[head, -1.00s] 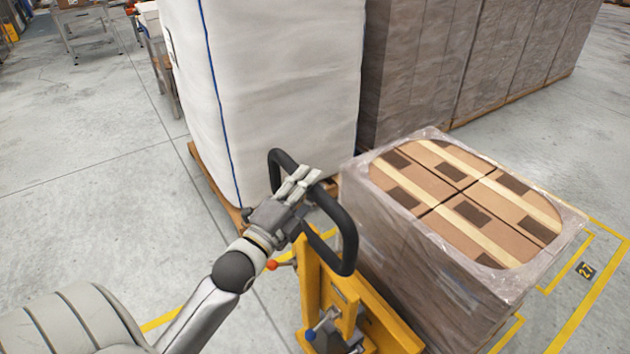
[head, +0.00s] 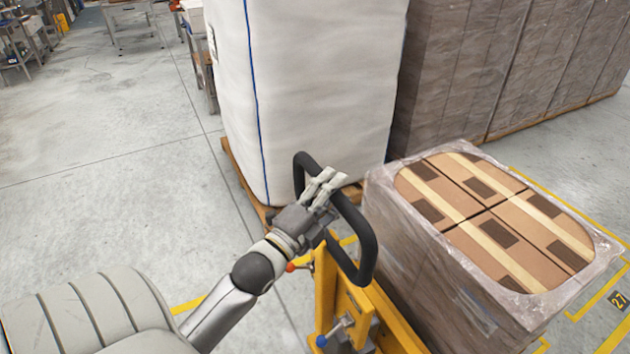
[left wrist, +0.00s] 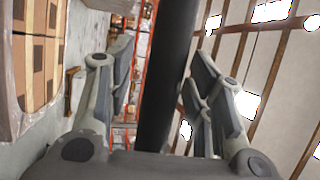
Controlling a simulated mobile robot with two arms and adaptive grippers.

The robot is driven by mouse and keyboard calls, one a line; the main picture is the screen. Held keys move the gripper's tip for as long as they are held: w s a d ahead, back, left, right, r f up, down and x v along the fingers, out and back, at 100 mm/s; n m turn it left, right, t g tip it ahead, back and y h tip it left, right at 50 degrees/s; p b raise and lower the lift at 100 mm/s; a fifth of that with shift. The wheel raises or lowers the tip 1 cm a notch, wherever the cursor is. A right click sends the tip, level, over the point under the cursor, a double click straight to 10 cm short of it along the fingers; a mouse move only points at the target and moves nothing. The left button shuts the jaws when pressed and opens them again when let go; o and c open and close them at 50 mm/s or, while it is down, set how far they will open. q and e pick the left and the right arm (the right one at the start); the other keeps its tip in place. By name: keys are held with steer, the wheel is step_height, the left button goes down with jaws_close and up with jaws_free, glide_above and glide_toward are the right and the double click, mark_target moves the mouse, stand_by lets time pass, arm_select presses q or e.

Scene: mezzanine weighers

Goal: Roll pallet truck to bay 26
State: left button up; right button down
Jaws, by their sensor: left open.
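The yellow pallet truck (head: 354,304) stands at the lower middle of the head view, with a black loop handle (head: 362,233) on top. My left gripper (head: 324,190) is at the handle's left side, its fingers around the bar but open. In the left wrist view the black bar (left wrist: 168,75) runs between the two spread fingers (left wrist: 160,95). A wrapped load of cartons (head: 400,235) stands right beside the truck; whether it rests on the forks is hidden. A floor plate reading 27 (head: 619,300) lies at the right edge. No bay 26 mark shows. My right gripper is out of view.
A tall white bulk bag (head: 310,95) on a wooden pallet (head: 240,185) stands close behind the handle. A row of grey wrapped pallets (head: 500,70) stands behind the cartons. Clear concrete floor (head: 100,175) lies to the left. Metal tables (head: 140,20) stand at the far left.

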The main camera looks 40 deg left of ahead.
arm_select(q)
steer(key=s+f, duration=0.2)
steer(key=s, duration=0.9)
steer(key=shift+w+f, duration=0.1)
steer(key=shift+f, duration=0.05)
